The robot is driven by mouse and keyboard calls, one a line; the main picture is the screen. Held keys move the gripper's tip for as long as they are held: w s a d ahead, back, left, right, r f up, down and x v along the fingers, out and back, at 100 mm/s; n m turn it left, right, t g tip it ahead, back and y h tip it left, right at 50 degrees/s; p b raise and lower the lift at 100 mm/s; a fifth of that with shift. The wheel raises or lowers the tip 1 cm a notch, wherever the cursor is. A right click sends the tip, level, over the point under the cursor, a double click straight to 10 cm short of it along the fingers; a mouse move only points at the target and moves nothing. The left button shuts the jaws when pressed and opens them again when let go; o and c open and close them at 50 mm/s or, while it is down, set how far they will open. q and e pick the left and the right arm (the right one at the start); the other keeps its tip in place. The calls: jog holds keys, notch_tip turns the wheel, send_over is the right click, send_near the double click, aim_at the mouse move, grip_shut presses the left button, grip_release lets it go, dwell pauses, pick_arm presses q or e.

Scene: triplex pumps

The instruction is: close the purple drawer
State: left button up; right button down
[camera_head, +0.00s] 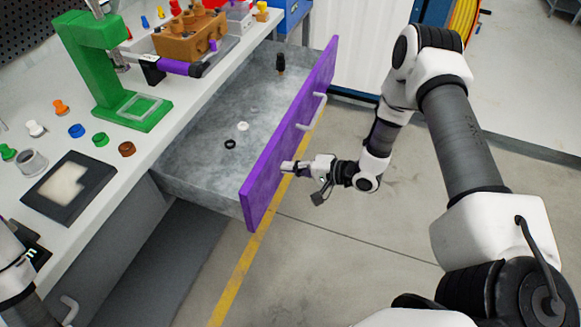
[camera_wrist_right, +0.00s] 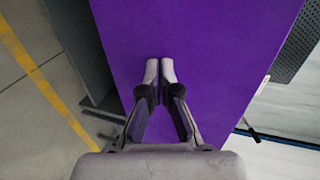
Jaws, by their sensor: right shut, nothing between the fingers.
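The purple drawer (camera_head: 262,186) stands pulled out from under the white workbench, its grey inside showing. A light grey bar handle (camera_head: 313,112) is on its purple front. Inside lie a white ring (camera_head: 243,126), a black ring (camera_head: 230,144) and a small dark part (camera_head: 280,63). My right gripper (camera_head: 286,166) is at the outer side of the purple front, nearer its lower end than the handle. In the right wrist view the shut, empty fingertips (camera_wrist_right: 160,70) point at the purple face (camera_wrist_right: 205,35); whether they touch it I cannot tell. My left gripper is not in view.
The workbench (camera_head: 185,112) carries a green press (camera_head: 100,70), a brown block (camera_head: 190,35), several coloured caps and a dark framed plate (camera_head: 69,189). Another drawer handle (camera_head: 69,309) shows at lower left. The floor right of the drawer, with a yellow line (camera_head: 237,270), is clear.

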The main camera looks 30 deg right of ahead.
jog(key=w+a+b, duration=0.2)
jog(key=w+a, duration=0.1)
jog(key=w+a+b, duration=0.2)
jog(key=w+a, duration=0.1)
jog(key=w, duration=0.1)
jog(key=shift+w+a+f+b, duration=0.2)
jog(key=shift+w+a+b, duration=0.05)
jog(key=shift+a+b, duration=0.1)
jog(key=w+a+b, duration=0.1)
jog(key=w+a, duration=0.2)
jog(key=w, duration=0.1)
jog(key=w+a+b, duration=0.1)
jog(key=w+a, duration=0.2)
jog(key=w, duration=0.1)
jog(key=w+a+b, duration=0.1)
jog(key=w+a, duration=0.2)
jog(key=a, duration=0.1)
jog(key=shift+w+r, duration=0.15)
jog(key=shift+w, duration=0.25)
jog(key=shift+w+a, duration=0.35)
jog(key=shift+w, duration=0.15)
jog(key=shift+r, duration=0.2)
